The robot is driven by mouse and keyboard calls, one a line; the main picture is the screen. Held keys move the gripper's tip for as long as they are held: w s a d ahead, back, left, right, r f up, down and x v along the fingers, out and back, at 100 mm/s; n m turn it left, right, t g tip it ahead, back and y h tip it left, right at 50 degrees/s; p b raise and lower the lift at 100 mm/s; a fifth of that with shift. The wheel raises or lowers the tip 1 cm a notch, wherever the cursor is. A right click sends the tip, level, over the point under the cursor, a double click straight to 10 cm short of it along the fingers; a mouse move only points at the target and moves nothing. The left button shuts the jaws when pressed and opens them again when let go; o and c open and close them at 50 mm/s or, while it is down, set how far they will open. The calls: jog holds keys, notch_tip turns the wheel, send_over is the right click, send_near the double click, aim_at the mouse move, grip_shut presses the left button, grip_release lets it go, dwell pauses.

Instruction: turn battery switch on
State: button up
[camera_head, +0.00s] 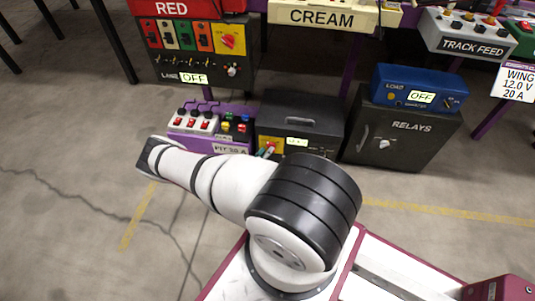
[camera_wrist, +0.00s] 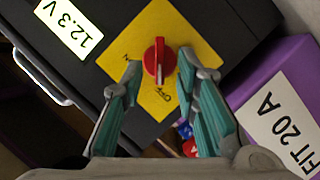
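The battery switch is a red knob (camera_wrist: 159,60) on a yellow plate (camera_wrist: 185,35), on the front of a dark grey box (camera_wrist: 240,25). In the wrist view the knob's long side runs nearly up and down, with an "OFF" mark near its lower end. Part of another mark shows at the plate's left corner. My gripper (camera_wrist: 160,72) is open, one teal-padded finger on each side of the knob, with gaps visible. In the head view the box (camera_head: 305,115) stands on the floor; its yellow plate (camera_head: 268,145) is partly hidden by my gripper and arm.
A display (camera_wrist: 69,28) on the box reads 12.3 V. A purple panel (camera_wrist: 285,95) marked "PIT 20 A" is close on the right in the wrist view. The relays cabinet (camera_head: 400,130) stands right of the box in the head view. A handle (camera_wrist: 40,78) is at the wrist view's left.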

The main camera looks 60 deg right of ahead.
jog(key=shift+w+d+f, duration=0.1)
jog(key=shift+d+f, duration=0.05)
jog(key=shift+d, duration=0.4)
grip_shut()
jog(key=m+t+y+p, duration=0.1)
jog(key=m+t+p, duration=0.1)
jog(key=m, duration=0.2)
jog(key=s+m+t+y+p, duration=0.1)
jog(key=m+t+p, duration=0.1)
jog(key=m+t, duration=0.1)
jog(key=m+t+y+p, duration=0.1)
jog(key=m+t+p, duration=0.1)
jog(key=m, duration=0.3)
jog(key=shift+s+d+t, duration=0.3)
jog(key=shift+s+t, duration=0.1)
dwell(0.4)
dwell(0.5)
